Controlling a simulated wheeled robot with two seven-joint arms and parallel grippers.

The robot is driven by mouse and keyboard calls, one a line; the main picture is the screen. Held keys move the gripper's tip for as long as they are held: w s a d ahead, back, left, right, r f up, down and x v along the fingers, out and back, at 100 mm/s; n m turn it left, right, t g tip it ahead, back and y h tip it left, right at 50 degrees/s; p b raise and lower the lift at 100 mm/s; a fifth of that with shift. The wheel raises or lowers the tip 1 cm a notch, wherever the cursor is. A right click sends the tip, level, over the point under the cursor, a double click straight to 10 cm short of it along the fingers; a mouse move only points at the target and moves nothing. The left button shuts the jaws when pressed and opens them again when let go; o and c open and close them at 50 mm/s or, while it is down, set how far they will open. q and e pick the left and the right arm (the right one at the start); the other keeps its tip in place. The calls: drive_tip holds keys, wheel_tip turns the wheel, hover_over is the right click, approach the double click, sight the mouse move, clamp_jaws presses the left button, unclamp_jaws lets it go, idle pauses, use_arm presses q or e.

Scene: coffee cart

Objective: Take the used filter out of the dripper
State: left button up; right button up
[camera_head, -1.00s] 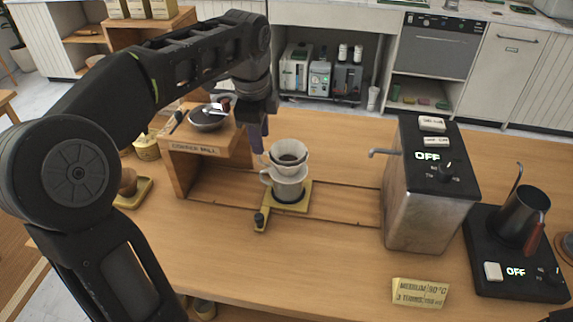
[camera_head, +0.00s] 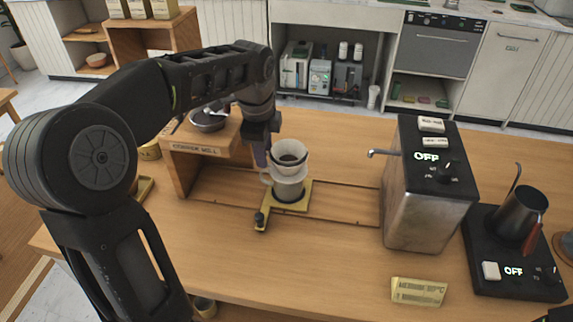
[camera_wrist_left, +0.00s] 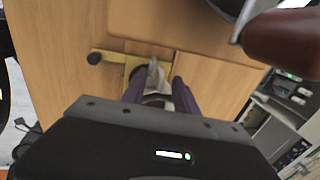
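A filter with dark contents (camera_head: 290,159) lies in the dripper. My left gripper (camera_head: 261,160) points down at the dripper's left rim. In the left wrist view its two purple fingers (camera_wrist_left: 159,88) are apart, with a pale, pointed edge (camera_wrist_left: 154,75) showing between them. I cannot tell whether they touch it. The gripper body hides most of the dripper there.
The wooden coffee mill stand (camera_head: 205,150) is close on the left of the dripper. A metal boiler box (camera_head: 425,200) with a spout stands to the right. A kettle (camera_head: 516,215) sits on a black base further right. The table front is clear apart from a small sign (camera_head: 418,292).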

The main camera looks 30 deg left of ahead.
idle(0.3)
use_arm(q)
clamp_jaws()
idle(1.3)
